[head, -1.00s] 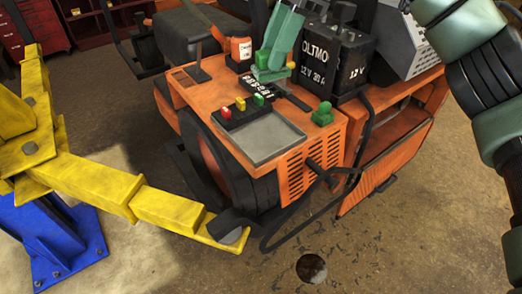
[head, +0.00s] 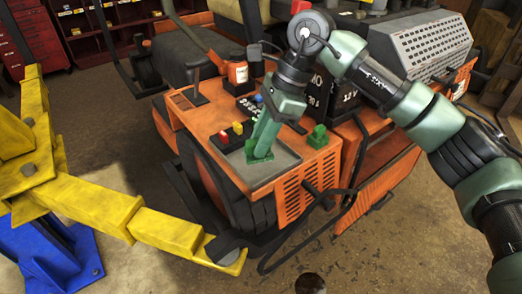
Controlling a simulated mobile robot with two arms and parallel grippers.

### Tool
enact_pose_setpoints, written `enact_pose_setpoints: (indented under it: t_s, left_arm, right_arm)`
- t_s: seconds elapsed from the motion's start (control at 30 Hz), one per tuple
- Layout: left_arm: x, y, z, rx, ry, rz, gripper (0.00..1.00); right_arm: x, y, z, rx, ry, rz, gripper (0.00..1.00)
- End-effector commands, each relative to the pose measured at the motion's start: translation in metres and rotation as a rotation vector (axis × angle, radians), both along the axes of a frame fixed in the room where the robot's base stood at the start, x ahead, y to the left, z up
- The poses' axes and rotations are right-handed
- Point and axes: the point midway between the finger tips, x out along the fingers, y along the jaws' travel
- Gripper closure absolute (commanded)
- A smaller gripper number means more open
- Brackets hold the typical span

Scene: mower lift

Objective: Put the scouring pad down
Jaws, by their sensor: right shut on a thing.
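My right gripper (head: 262,142) points down over the grey shallow tray (head: 287,163) on top of the orange mower. It is shut on a bright green piece, which looks like the scouring pad (head: 258,153). The pad is at the tray's left part, low over its floor; I cannot tell whether it touches. The gripper body hides part of the tray and of the pad. My left gripper is not in view.
A green block (head: 318,137) stands right of the tray. Red and yellow pieces (head: 230,133) lie behind its left edge. A yellow lift arm (head: 90,208) is at the left.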

Motion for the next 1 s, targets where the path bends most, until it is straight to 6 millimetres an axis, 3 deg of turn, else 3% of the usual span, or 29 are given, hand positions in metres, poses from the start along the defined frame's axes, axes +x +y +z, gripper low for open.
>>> enact_pose_setpoints:
  t_s: [0.3, 0.7, 0.73, 0.77, 0.8, 1.0]
  left_arm:
    - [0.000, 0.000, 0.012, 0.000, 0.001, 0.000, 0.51]
    - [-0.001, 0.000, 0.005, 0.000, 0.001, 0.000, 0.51]
    - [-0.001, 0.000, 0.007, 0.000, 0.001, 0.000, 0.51]
    - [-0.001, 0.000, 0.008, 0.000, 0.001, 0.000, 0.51]
    - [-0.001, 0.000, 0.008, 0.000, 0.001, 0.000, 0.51]
    - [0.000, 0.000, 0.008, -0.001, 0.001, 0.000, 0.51]
  right_arm:
    - [-0.001, 0.000, -0.039, -0.002, 0.003, 0.000, 1.00]
    - [0.000, 0.000, -0.048, -0.001, 0.000, 0.001, 1.00]
    - [0.000, 0.000, -0.046, -0.001, 0.000, 0.001, 0.67]
    - [0.000, 0.000, -0.045, -0.001, 0.000, 0.001, 0.59]
    - [0.000, 0.000, -0.045, -0.001, 0.000, 0.001, 0.54]
    - [0.000, 0.000, -0.045, -0.001, 0.000, 0.001, 0.54]
